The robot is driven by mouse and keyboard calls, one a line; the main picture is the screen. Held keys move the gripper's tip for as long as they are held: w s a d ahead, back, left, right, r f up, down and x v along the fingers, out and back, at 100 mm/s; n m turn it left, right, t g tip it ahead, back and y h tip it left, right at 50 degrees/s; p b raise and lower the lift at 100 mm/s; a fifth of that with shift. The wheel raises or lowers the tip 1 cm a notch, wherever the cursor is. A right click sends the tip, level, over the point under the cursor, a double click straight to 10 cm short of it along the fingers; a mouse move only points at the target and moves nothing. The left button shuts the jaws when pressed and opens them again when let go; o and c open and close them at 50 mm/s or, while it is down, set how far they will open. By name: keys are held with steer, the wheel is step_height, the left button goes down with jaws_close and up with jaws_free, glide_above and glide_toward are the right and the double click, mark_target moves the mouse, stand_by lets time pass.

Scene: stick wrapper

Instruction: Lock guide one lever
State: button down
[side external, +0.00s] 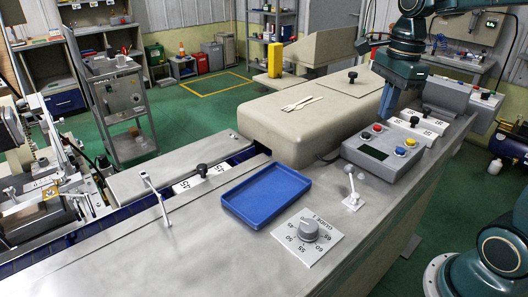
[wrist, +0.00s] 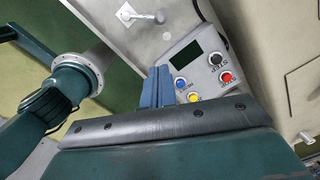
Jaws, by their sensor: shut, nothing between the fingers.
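The guide dial (side external: 309,229) is a grey knob on a white plate marked GUIDE 1, with a ring of numbers, on the near part of the metal bench. A small pale lever (side external: 353,192) stands close to upright on its own white plate, right of the dial and in front of the button box. A lever also shows at the top of the wrist view (wrist: 128,13). My gripper (side external: 386,112) is shut and empty, its blue fingers pointing down behind the button box, apart from the lever. The fingers show mid-frame in the wrist view (wrist: 157,82).
The button box (side external: 378,160) has red, blue and yellow buttons. A blue tray (side external: 266,195) lies left of the lever. A beige housing (side external: 300,120) rises behind it. The bench between dial and lever looks clear.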

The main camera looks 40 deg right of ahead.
steer(key=shift+w+d+f+m, duration=0.1)
steer(key=shift+w+d+m, duration=0.3)
steer(key=shift+m, duration=0.4)
steer(key=shift+f, duration=0.15)
glide_above(352, 182)
steer(key=w+d, duration=0.1)
steer(key=d, duration=0.4)
step_height(352, 182, down, 12)
steer(key=shift+r, duration=0.25)
steer(key=shift+w+a+f, duration=0.3)
steer(key=shift+a+f, duration=0.05)
steer(key=shift+f, duration=0.15)
